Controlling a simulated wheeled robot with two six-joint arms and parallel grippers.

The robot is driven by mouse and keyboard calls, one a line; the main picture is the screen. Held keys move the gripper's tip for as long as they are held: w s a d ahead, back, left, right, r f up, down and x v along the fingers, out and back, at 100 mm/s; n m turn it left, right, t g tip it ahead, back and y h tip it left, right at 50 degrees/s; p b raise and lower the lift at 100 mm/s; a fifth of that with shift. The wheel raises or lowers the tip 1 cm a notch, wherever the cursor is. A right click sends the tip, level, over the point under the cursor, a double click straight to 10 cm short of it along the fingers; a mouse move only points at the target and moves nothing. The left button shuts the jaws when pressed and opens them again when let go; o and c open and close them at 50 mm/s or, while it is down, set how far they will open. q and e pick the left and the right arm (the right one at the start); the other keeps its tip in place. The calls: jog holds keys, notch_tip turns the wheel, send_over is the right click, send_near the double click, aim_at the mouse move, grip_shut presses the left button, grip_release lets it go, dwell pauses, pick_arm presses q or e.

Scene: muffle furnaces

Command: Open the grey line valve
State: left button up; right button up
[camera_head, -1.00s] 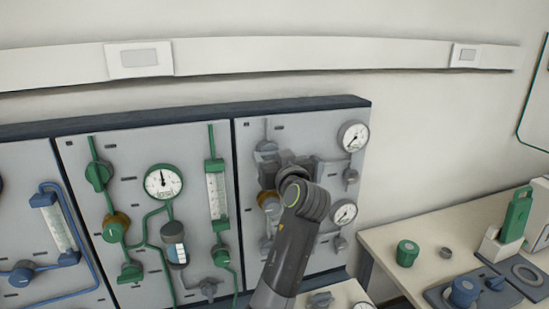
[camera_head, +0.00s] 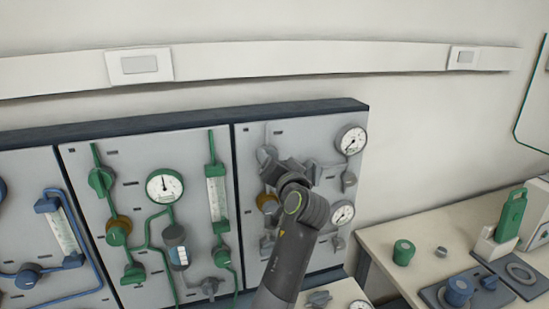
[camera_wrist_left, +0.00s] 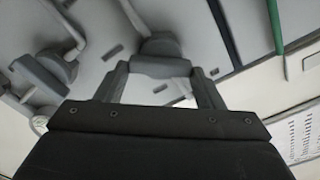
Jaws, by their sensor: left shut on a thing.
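The grey line valve (camera_head: 266,156) is at the upper left of the grey right-hand panel, partly hidden by my gripper in the head view. My left gripper (camera_head: 275,170) is at this valve, with its arm coming up from below. In the left wrist view the two fingers (camera_wrist_left: 160,83) stand on either side of the valve's grey handle (camera_wrist_left: 160,67) and are shut on it. The handle looks tilted in the head view. My right gripper is not in view.
A brass-collared fitting (camera_head: 268,203) sits just below the valve. Gauges (camera_head: 351,140) and (camera_head: 342,213) are at the panel's right side. The green panel (camera_head: 135,150) adjoins on the left. A bench (camera_head: 400,225) with green and blue items stands at right.

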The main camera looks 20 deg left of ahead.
pick_arm(q)
jog(key=shift+f+m+p, duration=0.1)
jog(key=shift+m+p, duration=3)
jog(key=shift+m, duration=2)
jog(key=shift+f, duration=0.1)
jog(key=o, duration=1)
jog(key=shift+w, duration=0.1)
jog(key=shift+c, duration=0.2)
jog(key=shift+f, duration=0.1)
